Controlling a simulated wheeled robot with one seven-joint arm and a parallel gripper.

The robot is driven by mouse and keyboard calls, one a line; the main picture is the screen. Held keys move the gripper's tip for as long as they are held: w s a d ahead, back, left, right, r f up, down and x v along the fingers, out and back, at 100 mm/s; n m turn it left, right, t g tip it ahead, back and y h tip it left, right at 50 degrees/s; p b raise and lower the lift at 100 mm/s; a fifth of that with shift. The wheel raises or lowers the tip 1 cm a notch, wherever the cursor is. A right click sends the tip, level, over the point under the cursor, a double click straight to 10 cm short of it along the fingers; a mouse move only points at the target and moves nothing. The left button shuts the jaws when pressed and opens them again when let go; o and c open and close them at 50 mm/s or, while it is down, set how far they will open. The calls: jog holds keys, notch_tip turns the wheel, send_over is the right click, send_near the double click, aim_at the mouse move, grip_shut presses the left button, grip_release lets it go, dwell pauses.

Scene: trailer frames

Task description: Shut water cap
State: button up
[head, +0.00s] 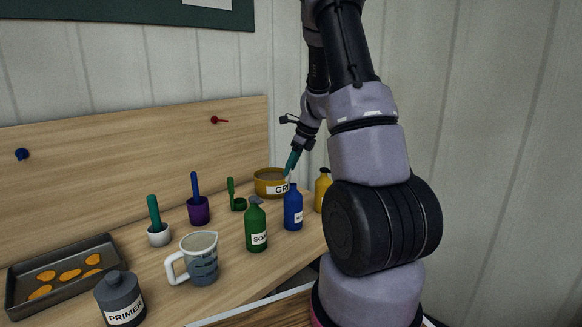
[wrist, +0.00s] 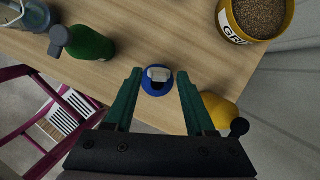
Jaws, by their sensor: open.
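The blue bottle (head: 293,211) stands upright on the bench, its white label only partly readable. In the wrist view the blue bottle (wrist: 157,91) is seen from above, with a pale grey cap piece (wrist: 159,74) at its top and a dark spot beside it. The cap looks flipped up, though its exact angle is hard to tell. My gripper (wrist: 158,75) is open, with one teal finger on each side of the bottle top in the picture. In the head view my gripper (head: 292,161) is above the bottle; contact is not visible.
A green soap bottle (head: 256,228) stands left of the blue one, a yellow bottle (head: 322,190) right. A yellow bowl (head: 268,182) is behind. A measuring cup (head: 200,258), primer bottle (head: 120,300) and tray (head: 62,272) stand further left. A pink chair (wrist: 45,125) is beside the bench.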

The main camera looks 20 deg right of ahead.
grip_shut()
